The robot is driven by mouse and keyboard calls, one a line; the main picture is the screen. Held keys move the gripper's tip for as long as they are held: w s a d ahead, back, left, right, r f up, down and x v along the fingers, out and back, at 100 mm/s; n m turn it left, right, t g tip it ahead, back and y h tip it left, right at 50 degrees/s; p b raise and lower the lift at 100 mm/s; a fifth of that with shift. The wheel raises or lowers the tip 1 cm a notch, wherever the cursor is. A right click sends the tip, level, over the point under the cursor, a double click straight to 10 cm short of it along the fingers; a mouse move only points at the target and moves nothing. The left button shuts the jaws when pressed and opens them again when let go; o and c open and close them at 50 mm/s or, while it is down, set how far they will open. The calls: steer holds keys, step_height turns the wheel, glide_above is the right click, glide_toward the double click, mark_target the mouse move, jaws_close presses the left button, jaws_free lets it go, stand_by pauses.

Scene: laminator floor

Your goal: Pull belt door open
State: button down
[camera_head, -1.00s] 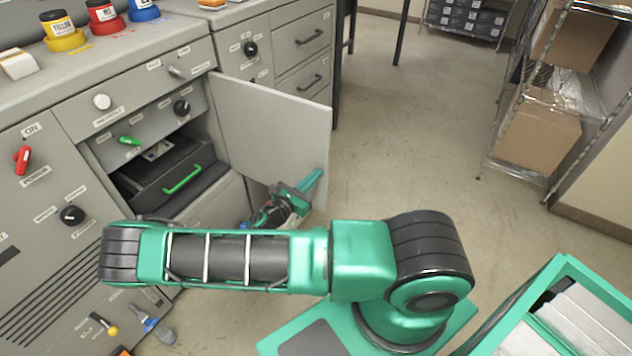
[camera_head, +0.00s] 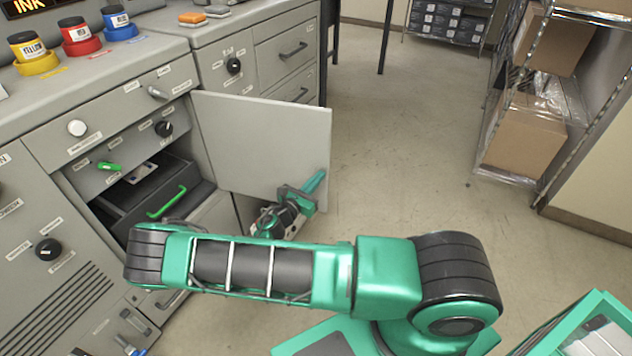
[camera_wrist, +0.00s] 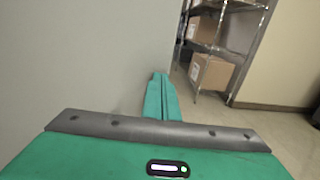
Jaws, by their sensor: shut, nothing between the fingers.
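The belt door (camera_head: 262,140) is a flat grey panel. It stands swung out from the cabinet front in the head view, with the compartment to its left uncovered. In the wrist view the door (camera_wrist: 80,55) fills the left side as a pale surface. My gripper (camera_head: 316,181) is shut and empty, low near the door's free edge on the compartment side. In the wrist view its closed fingers (camera_wrist: 161,98) point forward along the door; I cannot tell whether they touch it. Inside the compartment is a dark unit (camera_head: 150,190) with a green handle (camera_head: 167,201).
Ink jars (camera_head: 76,35) stand on the machine top. A drawer cabinet (camera_head: 285,50) is behind the door. A wire shelf (camera_head: 510,90) with cardboard boxes stands at right. The floor (camera_head: 400,150) between door and shelf is clear.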

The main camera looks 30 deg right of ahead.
steer(key=shift+s+a, duration=0.1)
steer(key=s+a, duration=1)
steer(key=s+d+r+m+g+y, duration=0.9)
steer(key=s+d+r+m+g, duration=0.5)
steer(key=m, duration=0.5)
steer(key=s+a+r+m+t+y, duration=0.1)
steer(key=s+r+m+t+y, duration=0.4)
steer(key=s+r+m, duration=0.6)
steer(key=shift+s+a+r+y, duration=0.3)
steer(key=shift+s+r+y, duration=0.7)
steer(key=shift+s+r, duration=1.35)
